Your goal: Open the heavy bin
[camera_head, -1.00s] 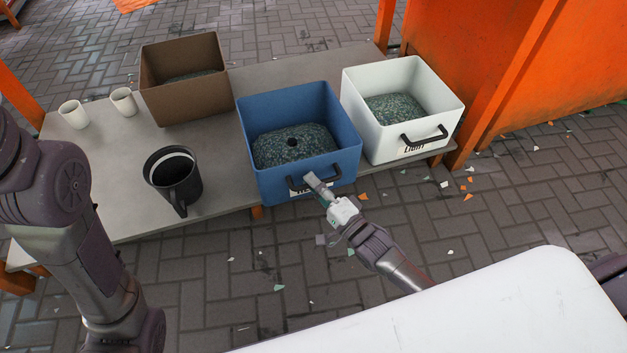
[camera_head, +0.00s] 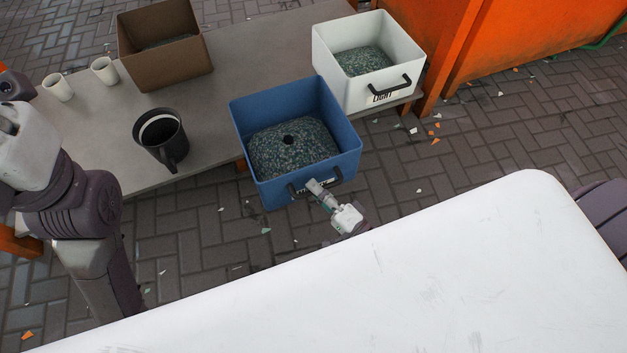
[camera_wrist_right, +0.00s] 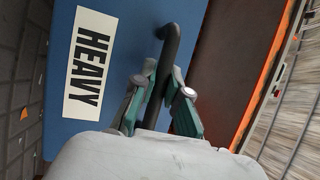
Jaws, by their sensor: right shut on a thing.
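The heavy bin is the blue open-topped box (camera_head: 255,165) filled with grey-green granules, with a dark round thing on top of them. In the head view it juts out past the front edge of the table. Its HEAVY label (camera_wrist_right: 90,62) shows in the right wrist view. My right gripper (camera_head: 314,187) is at its front, shut on the black handle (camera_wrist_right: 168,50), with one finger on each side of the bar. My left arm is at the left of the head view; a pale part of it (camera_head: 25,145) shows, but its fingertips cannot be made out.
On the grey table (camera_head: 215,130) stand a white bin (camera_head: 400,85) labelled LIGHT, a brown bin (camera_head: 185,75), a black mug (camera_head: 172,150) and two white cups (camera_head: 60,90). An orange wall stands behind right. The brick floor in front has scattered chips.

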